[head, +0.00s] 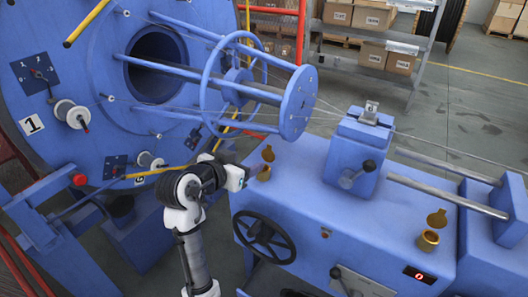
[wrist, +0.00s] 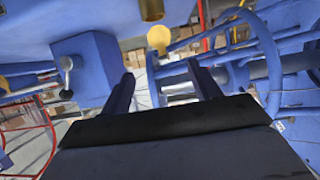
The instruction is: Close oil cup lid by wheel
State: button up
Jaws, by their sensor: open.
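The brass oil cup (head: 264,174) near the black handwheel (head: 263,238) stands on the blue machine's top, at its left end. Its round lid (head: 267,153) is raised, standing open above the cup. In the wrist view, which looks upside down, the cup (wrist: 152,9) is at the top edge and the lid (wrist: 158,38) just below it. My gripper (head: 241,178) is just left of the cup. In the wrist view my gripper (wrist: 164,80) is open and empty, with the lid beyond the gap between its fingers. Contact with the lid is not visible.
A second brass cup (head: 428,240) with its lid (head: 437,218) raised is at the right. A blue block (head: 354,152) with a lever stands mid-machine. The spoked blue cage (head: 240,85) and thin wires are behind and above my gripper.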

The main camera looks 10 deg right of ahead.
aim_at(268, 152)
jog(key=p+x, duration=0.1)
jog(key=x, duration=1)
jog(key=shift+w+d+p, duration=0.2)
jog(key=shift+w+p, duration=0.05)
jog(key=shift+p, duration=0.15)
jog(key=shift+c, duration=0.3)
jog(key=c, duration=0.9)
